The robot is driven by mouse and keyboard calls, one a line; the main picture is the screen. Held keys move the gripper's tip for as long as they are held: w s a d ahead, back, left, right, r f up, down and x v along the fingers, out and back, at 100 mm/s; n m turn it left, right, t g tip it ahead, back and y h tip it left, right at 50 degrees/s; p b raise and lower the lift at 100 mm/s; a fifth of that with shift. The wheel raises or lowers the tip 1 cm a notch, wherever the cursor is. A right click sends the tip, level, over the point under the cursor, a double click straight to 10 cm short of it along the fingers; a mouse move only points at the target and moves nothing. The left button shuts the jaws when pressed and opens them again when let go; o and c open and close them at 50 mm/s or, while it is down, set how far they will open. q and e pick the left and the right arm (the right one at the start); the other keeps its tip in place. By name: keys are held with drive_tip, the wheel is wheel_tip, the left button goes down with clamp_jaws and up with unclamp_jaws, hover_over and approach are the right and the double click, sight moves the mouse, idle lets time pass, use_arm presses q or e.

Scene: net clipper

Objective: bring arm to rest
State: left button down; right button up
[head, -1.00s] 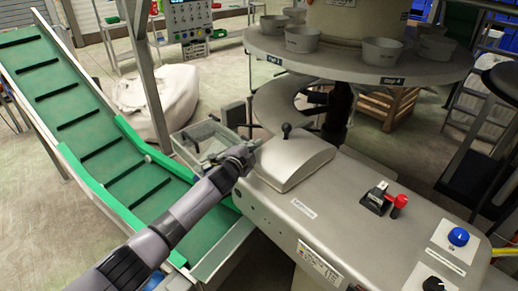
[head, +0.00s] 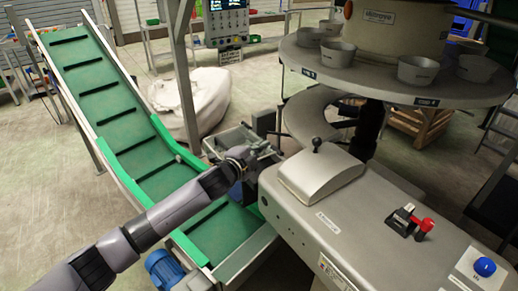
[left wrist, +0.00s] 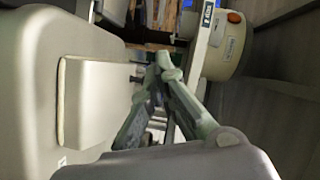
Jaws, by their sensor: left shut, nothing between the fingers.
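My left arm comes in from the lower left in the head view, over the green conveyor. My left gripper (head: 262,154) is shut and empty, in front of a grey metal bin and just left of the machine's raised cover. In the left wrist view the gripper's fingers (left wrist: 163,62) meet at their tips with nothing between them. The grey machine housing (left wrist: 30,80) lies close on the left of that view. My right gripper is not in view.
The green conveyor (head: 100,100) slopes up to the left. The machine cover (head: 318,172) carries a black-knobbed lever (head: 316,144). Red (head: 424,227) and blue (head: 485,267) controls sit on the right. A round table (head: 370,78) with grey cups stands behind. A white sack (head: 200,100) is on the floor.

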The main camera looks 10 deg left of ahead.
use_arm(q)
drive_tip(key=s+d+f+n+g+y, duration=0.1)
drive_tip(key=s+f+n+g, duration=0.1)
drive_tip(key=s+f+n, duration=0.35)
drive_tip(key=s+d+f+n+g+y, duration=0.1)
drive_tip(key=s+f+n+g, duration=0.1)
drive_tip(key=s+f, duration=0.7)
drive_tip(key=s+a+f+n+g+y, duration=0.1)
drive_tip(key=s+a+n+g, duration=0.2)
drive_tip(key=s, duration=0.8)
drive_tip(key=s+a+f+n+g+y, duration=0.1)
drive_tip(key=s+a+f+n+g, duration=0.2)
drive_tip(key=s, duration=0.8)
drive_tip(key=s+a+n+g+y, duration=0.1)
drive_tip(key=s+a+n+g, duration=0.2)
drive_tip(key=s, duration=0.8)
wheel_tip(320, 180, down, 29)
drive_tip(key=s+b, duration=0.1)
drive_tip(key=b, duration=0.1)
drive_tip(key=s+a+f, duration=0.2)
drive_tip(key=s+f, duration=0.6)
drive_tip(key=s+a+f+g+b, duration=0.1)
drive_tip(key=s+f, duration=0.7)
drive_tip(key=f, duration=0.1)
drive_tip(key=shift+s+a+m+y+b, duration=0.3)
drive_tip(key=shift+s+a+m, duration=0.05)
